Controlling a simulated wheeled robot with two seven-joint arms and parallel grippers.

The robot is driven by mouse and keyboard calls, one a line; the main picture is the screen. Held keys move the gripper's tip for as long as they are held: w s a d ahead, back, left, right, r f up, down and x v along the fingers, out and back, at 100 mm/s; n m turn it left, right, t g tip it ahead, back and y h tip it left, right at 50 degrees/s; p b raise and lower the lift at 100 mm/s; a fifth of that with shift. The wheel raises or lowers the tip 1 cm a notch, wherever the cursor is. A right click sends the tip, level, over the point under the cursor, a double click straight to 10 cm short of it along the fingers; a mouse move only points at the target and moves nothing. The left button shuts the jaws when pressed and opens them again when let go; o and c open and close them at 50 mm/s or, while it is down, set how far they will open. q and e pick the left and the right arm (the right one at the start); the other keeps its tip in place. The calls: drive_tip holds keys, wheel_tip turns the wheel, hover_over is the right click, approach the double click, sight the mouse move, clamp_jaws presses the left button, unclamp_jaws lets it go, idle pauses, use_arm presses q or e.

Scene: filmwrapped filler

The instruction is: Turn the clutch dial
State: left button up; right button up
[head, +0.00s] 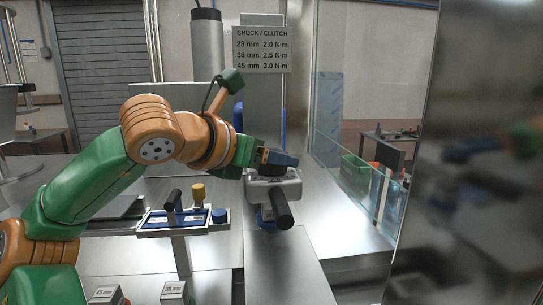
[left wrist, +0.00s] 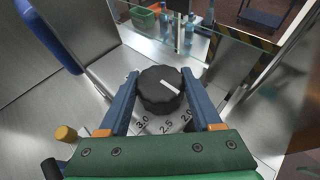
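The clutch dial (left wrist: 160,88) is a black ridged knob with a white pointer line. It sits over printed marks 3.0, 2.5 and 2.0, and its pointer slants toward the lower right, on the 2.0 side. My left gripper (left wrist: 159,76) has its two blue fingers on either side of the dial. Narrow gaps seem to show between fingers and knob. In the head view, my left gripper (head: 283,158) is over the top of a grey capping head (head: 272,190) with a black handle (head: 282,209); the dial is hidden there. My right gripper is not in view.
A sign (head: 262,49) lists 28 mm 2.0, 38 mm 2.5 and 45 mm 3.0 N·m. A tray (head: 155,228) with a black-handled piece, a yellow knob and a blue cap stands left of the head. A clear panel (head: 345,165) stands to the right.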

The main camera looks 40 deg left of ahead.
use_arm(q)
drive_tip(key=c, duration=0.6)
drive_tip(key=shift+r, duration=0.1)
drive_tip(key=m+h+p, duration=0.1)
drive_tip(key=m+h, duration=0.1)
drive_tip(key=shift+r+h, duration=0.1)
drive_tip(key=shift+h, duration=0.2)
drive_tip(key=m+h+p, duration=0.1)
drive_tip(key=m+h, duration=0.1)
drive_tip(key=shift+h+p, duration=0.3)
drive_tip(key=m+g+h+p, duration=0.1)
drive_tip(key=m+h+p, duration=0.1)
drive_tip(key=shift+m+h, duration=0.3)
drive_tip(key=shift+m, duration=0.1)
drive_tip(key=shift+m+g+h+p, duration=0.5)
drive_tip(key=shift+p, duration=0.1)
drive_tip(key=shift+f, duration=0.2)
